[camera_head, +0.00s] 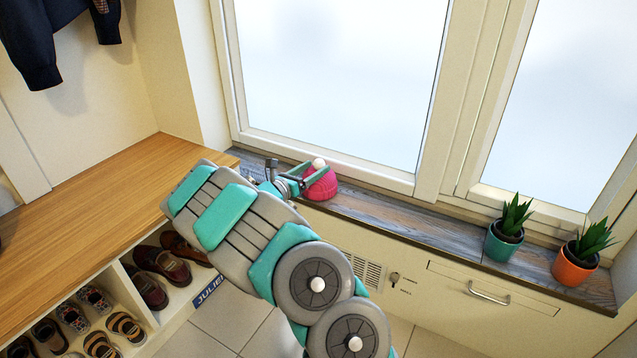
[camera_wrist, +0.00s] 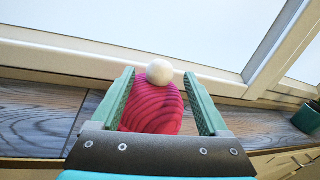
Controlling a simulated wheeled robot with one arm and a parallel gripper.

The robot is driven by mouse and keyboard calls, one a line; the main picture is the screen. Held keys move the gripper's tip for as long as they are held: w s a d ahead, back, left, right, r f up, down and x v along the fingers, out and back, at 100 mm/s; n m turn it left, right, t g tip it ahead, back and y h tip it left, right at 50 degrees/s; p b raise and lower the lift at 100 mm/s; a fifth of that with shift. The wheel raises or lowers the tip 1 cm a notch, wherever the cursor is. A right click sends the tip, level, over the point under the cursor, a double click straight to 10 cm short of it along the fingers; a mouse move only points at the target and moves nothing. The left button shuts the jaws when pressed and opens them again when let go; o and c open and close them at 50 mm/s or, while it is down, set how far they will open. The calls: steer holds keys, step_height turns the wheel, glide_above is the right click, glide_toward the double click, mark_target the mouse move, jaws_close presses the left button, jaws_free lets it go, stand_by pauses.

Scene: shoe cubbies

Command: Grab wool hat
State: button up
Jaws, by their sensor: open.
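The wool hat (camera_head: 321,184) is pink with a white pompom and sits on the grey wooden windowsill (camera_head: 400,222), by the window frame. In the wrist view the hat (camera_wrist: 152,108) lies between the two green fingers, its pompom above. My gripper (camera_wrist: 160,92) is open, with one finger on each side of the hat. In the head view my gripper (camera_head: 300,177) reaches the hat from the left, and part of the hat is hidden behind it. I cannot tell whether a finger touches the hat.
A teal pot with a plant (camera_head: 504,242) and an orange pot with a plant (camera_head: 576,262) stand on the sill to the right. A wooden bench top (camera_head: 100,220) with shoe cubbies below is at left. The window frame (camera_head: 340,165) rises behind the hat.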

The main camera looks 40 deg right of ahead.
steer(key=shift+w+d, duration=0.15)
steer(key=shift+d, duration=0.55)
steer(key=shift+w+d, duration=0.15)
steer(key=shift+d, duration=0.5)
steer(key=shift+c, duration=0.2)
jaws_close()
